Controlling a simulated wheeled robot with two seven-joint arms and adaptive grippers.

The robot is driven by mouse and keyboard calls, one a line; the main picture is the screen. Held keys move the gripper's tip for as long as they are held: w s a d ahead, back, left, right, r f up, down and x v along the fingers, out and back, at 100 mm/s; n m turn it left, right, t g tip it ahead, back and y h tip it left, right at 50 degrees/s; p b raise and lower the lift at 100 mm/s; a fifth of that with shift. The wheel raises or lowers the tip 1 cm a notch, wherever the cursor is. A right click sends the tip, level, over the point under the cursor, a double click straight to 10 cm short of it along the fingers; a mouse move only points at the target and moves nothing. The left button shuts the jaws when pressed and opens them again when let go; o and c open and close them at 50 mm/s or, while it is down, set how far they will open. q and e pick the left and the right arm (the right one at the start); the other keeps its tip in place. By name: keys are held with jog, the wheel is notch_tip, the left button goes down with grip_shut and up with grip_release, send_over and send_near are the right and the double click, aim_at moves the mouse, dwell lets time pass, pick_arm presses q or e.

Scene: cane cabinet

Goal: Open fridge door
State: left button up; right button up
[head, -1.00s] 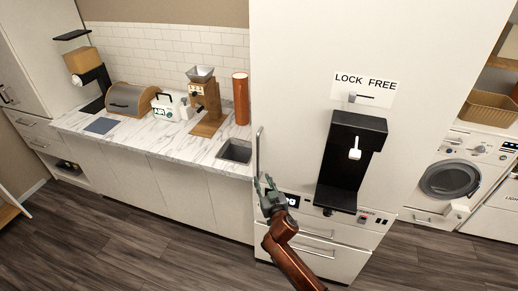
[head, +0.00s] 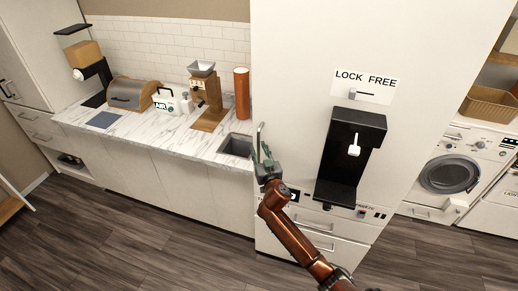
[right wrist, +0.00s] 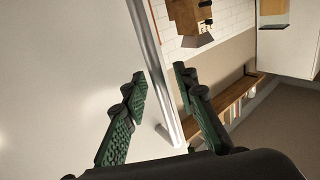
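The tall white fridge (head: 300,80) stands right of the counter, its door shut. Its upright metal handle (head: 259,138) is at the door's left edge. My right gripper (head: 265,153) is at the lower part of this handle. In the right wrist view, the green fingers of my right gripper (right wrist: 160,76) are open, and the handle bar (right wrist: 158,62) runs between them in the picture. I cannot tell whether either finger touches it. The gripper hides the handle's lower end in the head view. My left gripper is not in view.
A black dispenser (head: 351,150) is on the fridge front under a "LOCK FREE" sign (head: 365,85). Drawers (head: 310,238) are below. The counter (head: 170,128) with a sink (head: 236,146) and a grinder (head: 204,95) is at left. A washer (head: 450,172) is at right. The floor in front is clear.

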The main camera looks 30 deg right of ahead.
grip_shut()
jog(key=shift+d, duration=0.1)
dwell(0.6)
